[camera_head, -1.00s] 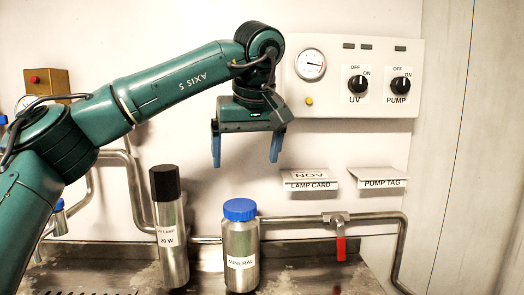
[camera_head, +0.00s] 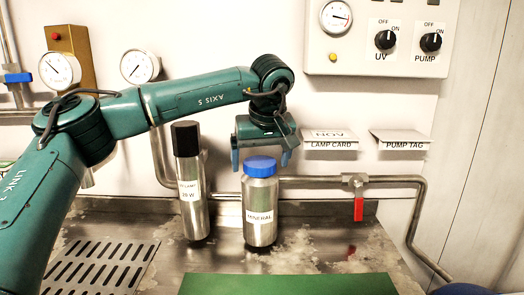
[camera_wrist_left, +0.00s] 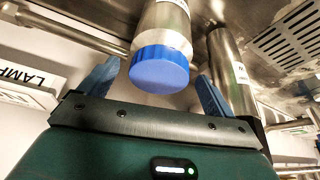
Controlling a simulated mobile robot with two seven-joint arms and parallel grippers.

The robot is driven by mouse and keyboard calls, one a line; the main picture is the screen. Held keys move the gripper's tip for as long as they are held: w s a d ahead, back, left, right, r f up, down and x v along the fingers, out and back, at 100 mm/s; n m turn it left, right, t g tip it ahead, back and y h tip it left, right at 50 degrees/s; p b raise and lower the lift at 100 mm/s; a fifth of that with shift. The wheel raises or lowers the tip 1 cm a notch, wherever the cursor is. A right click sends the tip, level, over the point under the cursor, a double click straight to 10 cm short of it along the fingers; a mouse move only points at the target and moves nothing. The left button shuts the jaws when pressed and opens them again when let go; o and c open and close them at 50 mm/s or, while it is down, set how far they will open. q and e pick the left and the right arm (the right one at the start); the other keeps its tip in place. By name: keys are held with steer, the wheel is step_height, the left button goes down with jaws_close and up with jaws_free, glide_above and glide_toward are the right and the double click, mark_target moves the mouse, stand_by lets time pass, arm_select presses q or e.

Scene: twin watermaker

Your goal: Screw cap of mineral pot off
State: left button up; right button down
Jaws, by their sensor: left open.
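The mineral pot (camera_head: 260,214) is a silver bottle labelled MINERAL, standing upright on the metal counter. Its blue cap (camera_head: 261,167) sits on top. My left gripper (camera_head: 262,151) is open and empty, with its blue fingers pointing down. In the left wrist view the cap (camera_wrist_left: 160,69) shows beyond and between the open fingers (camera_wrist_left: 155,82); no contact is visible. My right gripper is not in view.
A UV lamp cylinder (camera_head: 190,192) with a black top stands close left of the pot. A pipe with a red-handled valve (camera_head: 358,207) runs behind and right. Card holders (camera_head: 331,141) stick out from the wall. A green mat (camera_head: 290,285) lies in front.

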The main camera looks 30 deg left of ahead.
arm_select(q)
steer(key=shift+c, duration=0.4)
steer(key=c, duration=1.3)
